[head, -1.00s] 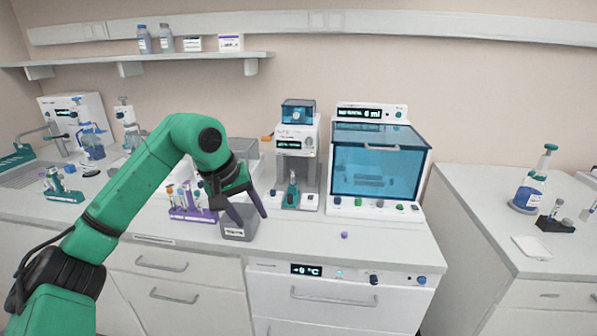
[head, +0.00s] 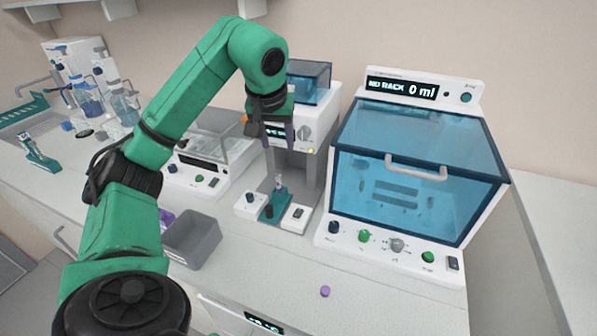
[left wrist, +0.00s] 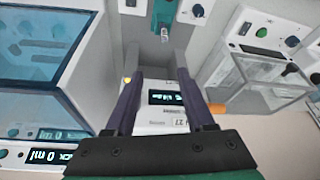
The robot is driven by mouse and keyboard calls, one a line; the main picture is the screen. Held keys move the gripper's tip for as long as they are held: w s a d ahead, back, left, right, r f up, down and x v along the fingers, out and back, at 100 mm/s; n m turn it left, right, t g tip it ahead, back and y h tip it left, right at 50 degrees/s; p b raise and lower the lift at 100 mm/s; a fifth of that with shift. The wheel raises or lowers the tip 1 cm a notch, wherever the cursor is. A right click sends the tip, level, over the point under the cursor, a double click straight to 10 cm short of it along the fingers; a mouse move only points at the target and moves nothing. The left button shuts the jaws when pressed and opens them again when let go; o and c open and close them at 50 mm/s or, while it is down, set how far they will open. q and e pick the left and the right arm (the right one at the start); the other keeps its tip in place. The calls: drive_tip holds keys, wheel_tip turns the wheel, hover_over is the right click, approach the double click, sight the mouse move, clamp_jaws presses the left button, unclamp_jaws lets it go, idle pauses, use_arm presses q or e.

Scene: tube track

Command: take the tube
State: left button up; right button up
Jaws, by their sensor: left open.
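A small clear tube (head: 279,182) stands in a teal holder (head: 273,206) at the base of the white benchtop device (head: 318,115). In the left wrist view the tube (left wrist: 164,34) shows near the top, beside the teal holder (left wrist: 164,12). My left gripper (head: 277,140) is in front of the device's upper part, above the tube and apart from it. In the left wrist view its two dark purple fingers (left wrist: 158,85) are spread with nothing between them; the device's small display shows behind. My right gripper is not in view.
A blue-windowed cabinet (head: 405,175) reading "NO RACK 0 ml" stands close on the right. A clear-lidded instrument (head: 200,165) stands on the left. A grey open bin (head: 193,240) and a purple cap (head: 325,291) are on the counter in front. Bottles (head: 88,98) stand at the back left.

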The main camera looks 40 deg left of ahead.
sight(278, 172)
use_arm(q)
drive_tip(key=x, duration=0.4)
drive_tip(key=s+x, duration=0.1)
drive_tip(key=x, duration=0.3)
drive_tip(key=p+x, duration=0.1)
drive_tip(key=x, duration=0.3)
drive_tip(key=shift+s+a+f, duration=0.2)
drive_tip(key=shift+f, duration=0.45)
clamp_jaws()
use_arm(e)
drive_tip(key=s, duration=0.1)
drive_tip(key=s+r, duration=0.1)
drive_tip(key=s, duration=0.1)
